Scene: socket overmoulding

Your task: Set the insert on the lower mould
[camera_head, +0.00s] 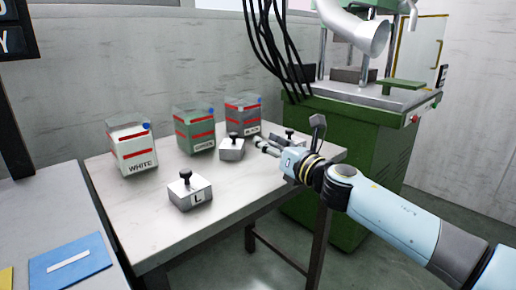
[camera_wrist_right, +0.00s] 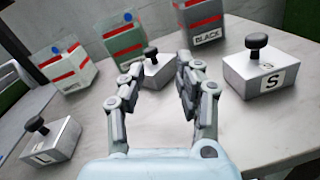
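Three metal blocks with black knobs stand on the white table; I cannot tell which one is the insert. One block marked L (camera_head: 190,195) is at the front, and the block marked S (camera_wrist_right: 267,72) is at the right, partly behind my gripper in the head view. A middle block (camera_head: 231,153) stands between them, its label not readable. My right gripper (camera_head: 258,146) is open and empty, low over the table. In the wrist view the middle block (camera_wrist_right: 157,76) shows beyond and between the fingertips. A grey block (camera_head: 353,75) on the press bed may be the lower mould. My left gripper is out of view.
Bins marked WHITE (camera_head: 134,153), GREEN (camera_head: 195,134) and BLACK (camera_head: 243,116) line the table's back edge. The green press (camera_head: 335,150) stands behind the table at the right, with black hoses (camera_head: 268,45) hanging beside it. A blue mat (camera_head: 68,268) lies on the left bench.

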